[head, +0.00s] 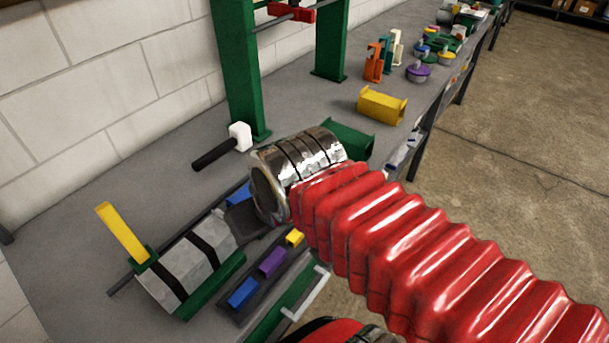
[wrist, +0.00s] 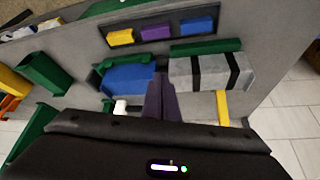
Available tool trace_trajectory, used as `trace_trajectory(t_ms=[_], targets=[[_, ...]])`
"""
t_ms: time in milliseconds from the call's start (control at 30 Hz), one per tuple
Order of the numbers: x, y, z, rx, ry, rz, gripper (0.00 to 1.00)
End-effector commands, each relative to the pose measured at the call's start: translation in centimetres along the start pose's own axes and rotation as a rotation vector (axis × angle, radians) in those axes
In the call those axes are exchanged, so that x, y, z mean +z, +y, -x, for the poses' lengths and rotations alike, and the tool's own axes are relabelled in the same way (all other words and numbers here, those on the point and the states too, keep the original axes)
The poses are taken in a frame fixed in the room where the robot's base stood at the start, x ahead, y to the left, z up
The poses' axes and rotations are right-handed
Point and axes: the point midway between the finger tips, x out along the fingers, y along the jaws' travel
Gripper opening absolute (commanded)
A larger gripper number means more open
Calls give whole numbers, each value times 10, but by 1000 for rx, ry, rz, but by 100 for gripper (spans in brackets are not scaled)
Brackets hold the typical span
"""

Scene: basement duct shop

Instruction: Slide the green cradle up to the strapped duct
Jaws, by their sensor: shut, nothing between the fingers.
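The strapped duct (head: 186,268) is a pale grey faceted length with two black straps, lying in a green support at the front left. It also shows in the wrist view (wrist: 208,72). Beside it in the wrist view, a green cradle (wrist: 130,55) carries a blue piece (wrist: 128,78). In the head view my arm hides most of this cradle, and only a bit of blue (head: 238,194) shows. My gripper (head: 242,216) is shut and empty. Its dark fingers (wrist: 160,84) point down near the gap between blue piece and duct; contact is unclear.
A yellow lever (head: 122,232) stands up at the duct's far end. A tray holds blue, purple and yellow blocks (head: 272,262) along the bench front. A mallet (head: 222,146), a green trough (head: 350,140) and a yellow trough (head: 382,105) lie behind, near a green frame (head: 236,75).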

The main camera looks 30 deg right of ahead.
Motion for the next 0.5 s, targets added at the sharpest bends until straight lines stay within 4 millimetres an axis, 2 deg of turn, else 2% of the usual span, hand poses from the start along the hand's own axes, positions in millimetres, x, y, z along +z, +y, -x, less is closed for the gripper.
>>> trace_trajectory(t_ms=[267,500], targets=[[-2,1,0,0,-6,2,0],[-15,7,-4,-9,-76,28,0]])
